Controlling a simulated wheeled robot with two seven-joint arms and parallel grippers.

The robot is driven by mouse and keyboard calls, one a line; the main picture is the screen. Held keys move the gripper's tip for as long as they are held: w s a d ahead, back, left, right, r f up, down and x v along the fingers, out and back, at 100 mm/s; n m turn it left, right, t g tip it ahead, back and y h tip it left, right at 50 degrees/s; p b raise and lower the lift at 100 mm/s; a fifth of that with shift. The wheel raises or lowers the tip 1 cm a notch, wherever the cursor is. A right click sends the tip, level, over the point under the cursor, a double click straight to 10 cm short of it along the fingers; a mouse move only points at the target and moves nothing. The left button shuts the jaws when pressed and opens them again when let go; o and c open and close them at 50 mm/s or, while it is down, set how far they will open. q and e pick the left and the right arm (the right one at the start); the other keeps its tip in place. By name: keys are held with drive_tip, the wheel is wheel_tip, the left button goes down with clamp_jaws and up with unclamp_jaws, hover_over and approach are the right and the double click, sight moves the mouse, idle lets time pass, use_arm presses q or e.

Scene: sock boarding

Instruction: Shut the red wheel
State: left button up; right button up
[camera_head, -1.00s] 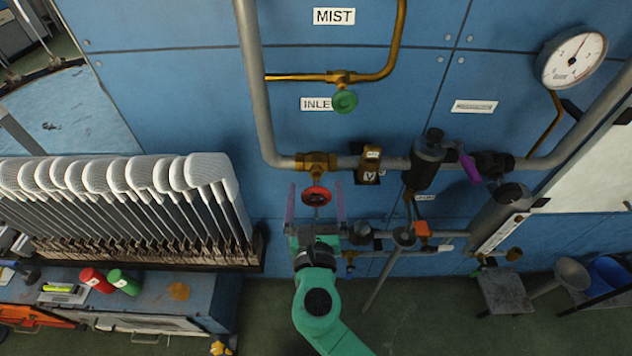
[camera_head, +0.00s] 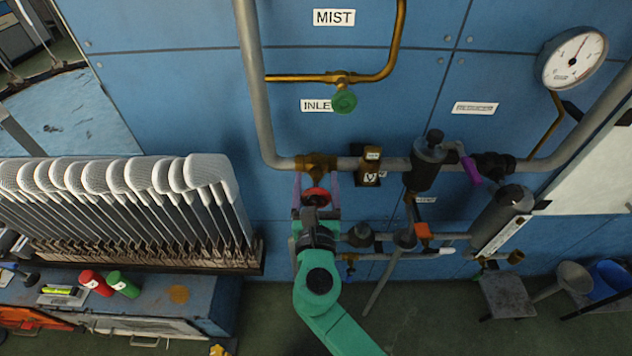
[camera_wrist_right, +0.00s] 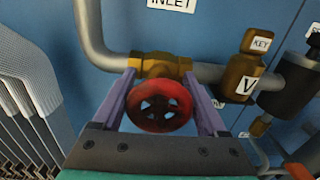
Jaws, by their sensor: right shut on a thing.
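The red wheel (camera_head: 316,196) sits on the front of a brass valve (camera_head: 315,163) in the grey pipe. In the right wrist view the red wheel (camera_wrist_right: 159,104) shows its spokes and dark openings. My right gripper (camera_head: 317,182) is at the wheel, with one purple finger on each side of it. In the right wrist view my right gripper (camera_wrist_right: 163,95) is shut on the wheel's rim, and the brass valve body (camera_wrist_right: 158,67) is just behind. My left gripper is not in view.
A green wheel (camera_head: 344,102) on a brass pipe is above, by the INLET label (camera_head: 316,104). A brass block (camera_head: 370,166) and a dark cylinder (camera_head: 428,162) are to the right on the pipe. White sock boards (camera_head: 210,172) stand in a rack at left.

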drive_tip(key=m, duration=0.3)
drive_tip(key=shift+f+b, duration=0.15)
drive_tip(key=shift+b, duration=0.15)
drive_tip(key=shift+d+m+b, duration=0.1)
drive_tip(key=shift+m+b, duration=0.4)
drive_tip(key=shift+m, duration=1.2)
drive_tip(key=o, duration=1.3)
drive_tip(key=s, duration=1.4)
drive_tip(key=shift+s, duration=0.35)
